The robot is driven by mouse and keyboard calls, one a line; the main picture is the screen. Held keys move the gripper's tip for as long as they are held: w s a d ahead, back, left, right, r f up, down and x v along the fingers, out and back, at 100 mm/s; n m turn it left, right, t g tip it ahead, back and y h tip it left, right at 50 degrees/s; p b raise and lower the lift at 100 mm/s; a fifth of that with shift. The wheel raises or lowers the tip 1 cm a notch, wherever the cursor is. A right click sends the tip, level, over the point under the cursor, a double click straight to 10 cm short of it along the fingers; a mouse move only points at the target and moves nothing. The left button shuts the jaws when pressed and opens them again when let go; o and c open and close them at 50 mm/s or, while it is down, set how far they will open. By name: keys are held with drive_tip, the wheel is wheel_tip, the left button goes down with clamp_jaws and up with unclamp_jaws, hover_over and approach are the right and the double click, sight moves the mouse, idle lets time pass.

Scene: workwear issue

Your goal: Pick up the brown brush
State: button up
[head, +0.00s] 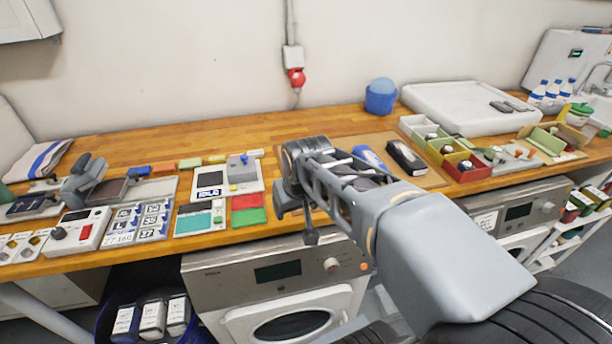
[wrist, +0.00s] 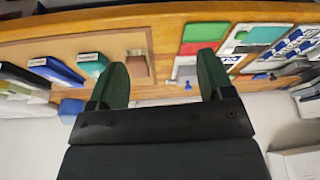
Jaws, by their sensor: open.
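A small brown piece, which looks like the brown brush (wrist: 138,66), lies on the tan board (wrist: 70,46) in the wrist view, beside a green brush (wrist: 92,64). The brown piece is close to the inner side of the left-hand finger in the picture; I cannot tell the height gap. In the head view my arm covers this spot.
A blue brush (head: 368,157) and a black brush (head: 405,157) lie on the same board. Red and green pads (head: 248,209) and a white device (head: 210,182) are at the left. Small bins (head: 466,172) stand to the right. Bare worktop (head: 250,133) runs along the wall.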

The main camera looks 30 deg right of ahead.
drive_tip(key=o, duration=0.3)
drive_tip(key=w+d, duration=0.3)
drive_tip(key=w, duration=0.5)
drive_tip(key=shift+w+d+r+m+b, duration=0.2)
drive_tip(key=shift+w+d+m+b, duration=0.15)
drive_tip(key=shift+m+b, duration=0.1)
drive_tip(key=w+d+f+b, duration=0.1)
drive_tip(key=w+d, duration=0.5)
drive_tip(key=w, duration=0.3)
drive_tip(key=shift+m+h, duration=0.3)
drive_tip(key=shift+m, duration=0.15)
drive_tip(key=x, duration=0.7)
drive_tip(key=shift+w+d+f, duration=0.2)
drive_tip(key=shift+w+f, duration=0.05)
drive_tip(key=shift+w, duration=0.2)
drive_tip(key=shift+p+x, duration=0.5)
drive_tip(key=shift+x, duration=2.2)
drive_tip(key=shift+w+f+t, duration=0.3)
drive_tip(key=shift+w+f, duration=0.05)
drive_tip(key=shift+f, duration=0.25)
drive_tip(key=c, duration=1)
